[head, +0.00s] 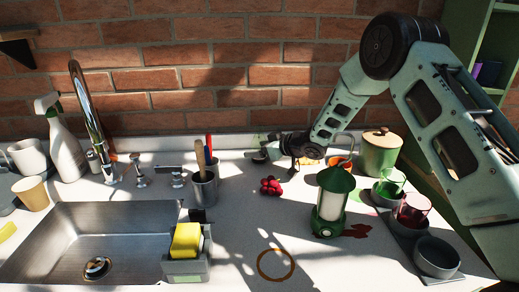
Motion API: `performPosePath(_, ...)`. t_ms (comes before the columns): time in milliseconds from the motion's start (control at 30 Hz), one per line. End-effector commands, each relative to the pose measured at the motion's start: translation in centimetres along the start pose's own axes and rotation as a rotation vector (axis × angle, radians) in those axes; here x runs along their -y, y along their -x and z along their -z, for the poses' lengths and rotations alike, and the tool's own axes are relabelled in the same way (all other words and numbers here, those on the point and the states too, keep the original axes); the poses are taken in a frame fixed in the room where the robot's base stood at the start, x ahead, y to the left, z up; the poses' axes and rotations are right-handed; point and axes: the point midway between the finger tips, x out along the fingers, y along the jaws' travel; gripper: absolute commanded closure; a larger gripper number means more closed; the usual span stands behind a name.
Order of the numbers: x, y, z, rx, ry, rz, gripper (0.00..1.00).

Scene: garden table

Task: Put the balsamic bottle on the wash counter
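The wash counter (235,235) is a pale top with a steel sink at its left. My gripper (278,150) is over the back middle of the counter, close to the brick wall, at the end of my arm, which reaches in from the right. It is small and dark here, and I cannot tell whether its fingers are open or shut. A small dark rounded shape (260,156) shows at its left end; I cannot tell whether it is part of the gripper, a bottle or something else. I cannot make out the balsamic bottle for certain.
A green lantern (331,205) stands right of the middle, with red berries (271,186) to its left. A utensil cup (203,188) and sponge holder (187,268) stand by the sink (60,225). A green canister (380,155), glasses and bowls line the right. The front middle is mostly clear.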

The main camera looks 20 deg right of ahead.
Motion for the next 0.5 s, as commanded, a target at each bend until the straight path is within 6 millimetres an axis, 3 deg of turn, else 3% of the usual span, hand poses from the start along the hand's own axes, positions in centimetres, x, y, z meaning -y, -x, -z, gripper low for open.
performPosePath(167, 0.0, 0.3, 0.4, 0.0, 0.001, -0.001, 0.27)
performPosePath(500, -0.1, 5.6, 0.2, 0.0, -0.001, -0.003, 0.27)
